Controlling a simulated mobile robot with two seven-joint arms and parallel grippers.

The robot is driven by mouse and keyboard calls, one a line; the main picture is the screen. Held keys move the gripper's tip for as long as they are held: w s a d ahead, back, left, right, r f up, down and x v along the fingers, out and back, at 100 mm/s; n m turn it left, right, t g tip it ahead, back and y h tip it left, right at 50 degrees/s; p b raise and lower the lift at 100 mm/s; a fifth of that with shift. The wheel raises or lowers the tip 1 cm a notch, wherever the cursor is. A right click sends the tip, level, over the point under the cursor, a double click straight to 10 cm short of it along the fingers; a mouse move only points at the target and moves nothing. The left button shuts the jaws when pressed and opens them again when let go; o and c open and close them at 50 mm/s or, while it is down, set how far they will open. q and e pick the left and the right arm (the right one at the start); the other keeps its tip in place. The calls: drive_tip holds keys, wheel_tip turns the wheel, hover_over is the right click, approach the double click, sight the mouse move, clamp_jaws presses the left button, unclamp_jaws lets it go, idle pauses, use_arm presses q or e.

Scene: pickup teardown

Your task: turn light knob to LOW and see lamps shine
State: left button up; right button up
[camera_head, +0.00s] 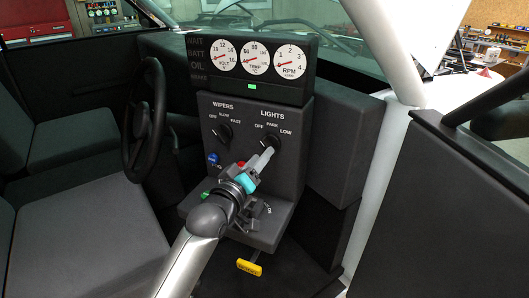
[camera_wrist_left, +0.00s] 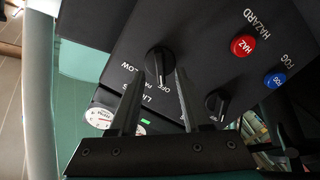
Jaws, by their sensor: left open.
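The black LIGHTS knob (camera_head: 268,142) is on the dark grey console panel, below the labels OFF, PARK and LOW. It also shows in the left wrist view (camera_wrist_left: 158,60); its pointer seems to face the OFF side, but this is hard to make out. My left gripper (camera_head: 266,157) is open in front of the knob. In the left wrist view its fingers (camera_wrist_left: 156,80) stand apart with the knob between and just beyond the tips; contact cannot be told. No vehicle lamps are seen. My right gripper is not in view.
The WIPERS knob (camera_head: 223,132) is left of the LIGHTS knob. The red HAZARD button (camera_wrist_left: 243,46) and blue FOG button (camera_wrist_left: 275,80) are close by. Gauges (camera_head: 256,58) and a lit green indicator (camera_head: 252,86) are above. A steering wheel (camera_head: 157,120) stands left; a yellow tag (camera_head: 249,267) hangs below.

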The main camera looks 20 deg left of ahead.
sight(269, 145)
use_arm(q)
drive_tip(key=shift+w+d, duration=0.2)
drive_tip(key=shift+w, duration=1.3)
clamp_jaws()
